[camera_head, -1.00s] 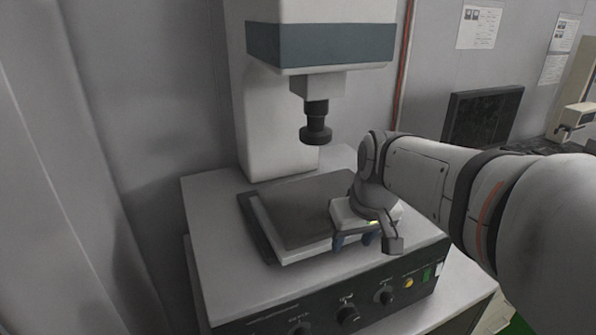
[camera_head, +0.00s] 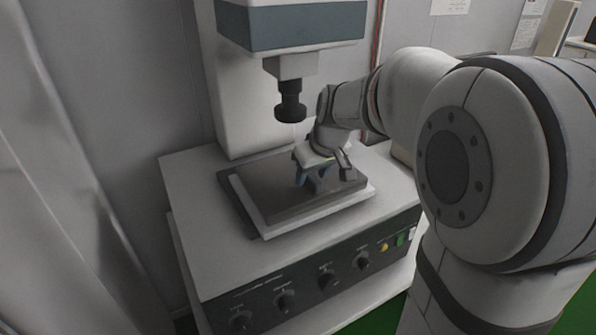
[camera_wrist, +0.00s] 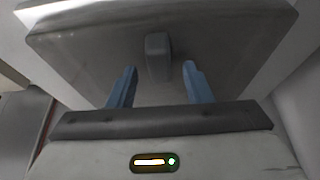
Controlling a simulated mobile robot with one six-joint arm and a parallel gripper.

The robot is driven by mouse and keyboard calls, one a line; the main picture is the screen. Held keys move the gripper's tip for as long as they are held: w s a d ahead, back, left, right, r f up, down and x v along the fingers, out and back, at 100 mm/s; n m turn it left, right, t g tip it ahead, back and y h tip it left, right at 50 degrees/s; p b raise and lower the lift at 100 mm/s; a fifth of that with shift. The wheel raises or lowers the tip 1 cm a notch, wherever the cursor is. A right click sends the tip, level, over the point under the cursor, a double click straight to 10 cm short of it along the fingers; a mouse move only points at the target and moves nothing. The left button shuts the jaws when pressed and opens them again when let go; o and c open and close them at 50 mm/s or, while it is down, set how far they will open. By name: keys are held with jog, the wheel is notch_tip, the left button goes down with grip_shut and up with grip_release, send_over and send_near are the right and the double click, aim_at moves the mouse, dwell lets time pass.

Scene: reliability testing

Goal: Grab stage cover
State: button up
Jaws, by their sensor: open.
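The stage cover is a flat dark grey plate (camera_head: 275,203) lying on the white stage of the machine. In the wrist view the cover (camera_wrist: 225,50) fills the upper part, with a small upright grey handle (camera_wrist: 158,57) rising from it. My gripper (camera_head: 312,181) is over the middle-right of the cover, pointing down. Its two blue fingers are apart, and in the wrist view my gripper (camera_wrist: 157,80) has one finger to each side of the handle, with gaps visible. The handle is hidden behind my gripper in the head view. I cannot tell the fingertips' height above the plate.
A black round lens barrel (camera_head: 291,105) hangs from the machine's head just above and left of my wrist. The machine's white column (camera_head: 235,100) stands behind the stage. A black front panel with knobs (camera_head: 326,278) lies below. The left of the base is free.

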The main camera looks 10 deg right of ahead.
jog(key=shift+c, duration=0.5)
grip_shut()
jog(key=shift+r, duration=0.1)
